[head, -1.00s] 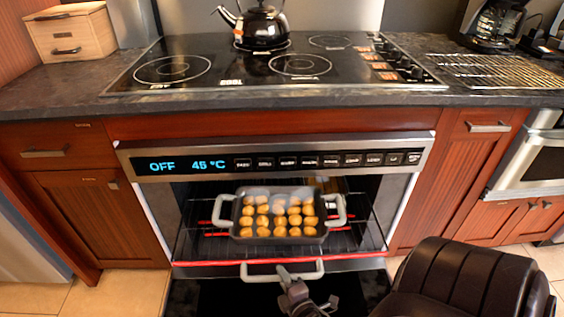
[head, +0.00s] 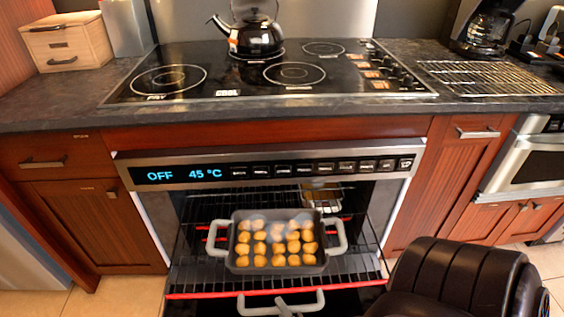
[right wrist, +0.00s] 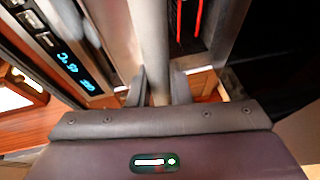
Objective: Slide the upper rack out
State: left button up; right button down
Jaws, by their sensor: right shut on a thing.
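The rack (head: 200,274), a dark wire grid with a red front edge, extends out of the open oven. A pale handle (head: 254,311) sits at its front. A grey baking pan (head: 235,262) with two side grips rests on it, holding several golden round pieces. My right gripper (head: 285,307) is at the middle of the handle, at the bottom edge of the head view. In the right wrist view, the two fingers (right wrist: 160,88) are shut around the pale handle bar (right wrist: 148,35). My left gripper is not in view.
The oven control panel (head: 276,170) reads OFF and 45 °C. Above it are a cooktop (head: 230,93) with a black kettle (head: 257,40), and a wire cooling rack (head: 485,78) on the counter at right. Wooden cabinets flank the oven.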

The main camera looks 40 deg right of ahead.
jog(key=c, duration=1.3)
grip_release()
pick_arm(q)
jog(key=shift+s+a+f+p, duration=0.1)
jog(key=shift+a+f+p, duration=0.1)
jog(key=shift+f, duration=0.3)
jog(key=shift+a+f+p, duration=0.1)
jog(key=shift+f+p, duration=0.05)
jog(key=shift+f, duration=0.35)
pick_arm(e)
jog(key=v, duration=0.7)
jog(key=shift+s+a+r, duration=0.1)
jog(key=shift+s, duration=0.25)
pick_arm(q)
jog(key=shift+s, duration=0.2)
